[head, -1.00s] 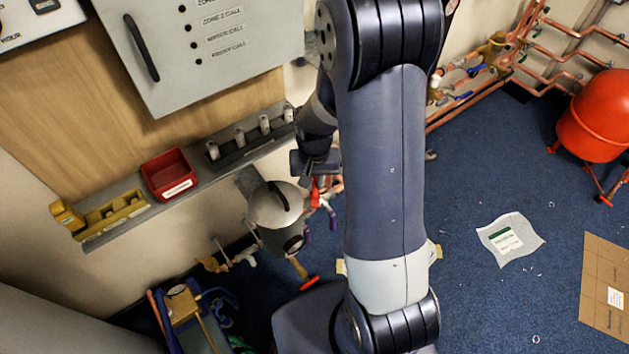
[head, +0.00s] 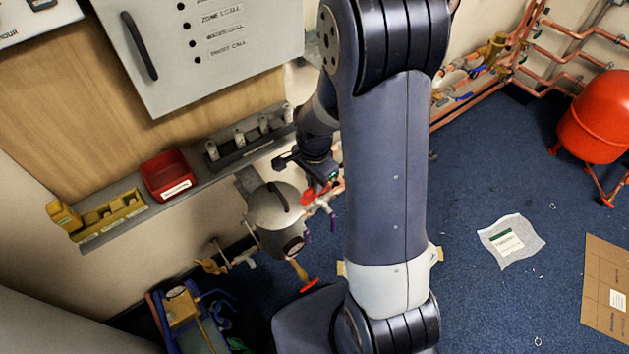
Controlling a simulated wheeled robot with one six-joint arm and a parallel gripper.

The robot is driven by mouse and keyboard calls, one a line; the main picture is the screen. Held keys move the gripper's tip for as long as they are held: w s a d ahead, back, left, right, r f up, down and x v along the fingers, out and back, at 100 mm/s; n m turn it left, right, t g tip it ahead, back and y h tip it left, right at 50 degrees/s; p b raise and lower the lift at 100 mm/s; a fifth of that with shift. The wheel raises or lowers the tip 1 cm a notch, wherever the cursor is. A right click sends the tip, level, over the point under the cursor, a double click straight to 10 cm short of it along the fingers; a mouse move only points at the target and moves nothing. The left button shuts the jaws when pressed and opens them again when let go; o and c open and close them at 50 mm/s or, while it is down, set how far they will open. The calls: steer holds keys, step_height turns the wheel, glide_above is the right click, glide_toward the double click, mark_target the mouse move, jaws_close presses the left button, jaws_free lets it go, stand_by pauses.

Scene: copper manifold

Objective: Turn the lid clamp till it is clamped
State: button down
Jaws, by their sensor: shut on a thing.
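A grey cylindrical pot (head: 262,212) with a dark curved bar on its lid stands low by the wall in the head view. A red handle (head: 309,194), which looks like the lid clamp, is at the pot's upper right side. My gripper (head: 319,184) reaches down on this red handle and is shut on it. The fingertips are small and partly hidden by the wrist. The exact clamp angle is hard to read.
Copper pipework with valves surrounds the pot. A wall shelf (head: 110,232) holding a red bin (head: 168,175) and a yellow holder (head: 112,212) is to the left. A grey cabinet (head: 215,60) hangs above.

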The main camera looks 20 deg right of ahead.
steer(key=shift+m, duration=0.6)
steer(key=c, duration=1.5)
jaws_free()
steer(key=shift+o, duration=0.2)
step_height(320, 180, up, 11)
steer(key=p, duration=0.1)
steer(key=shift+f, duration=0.15)
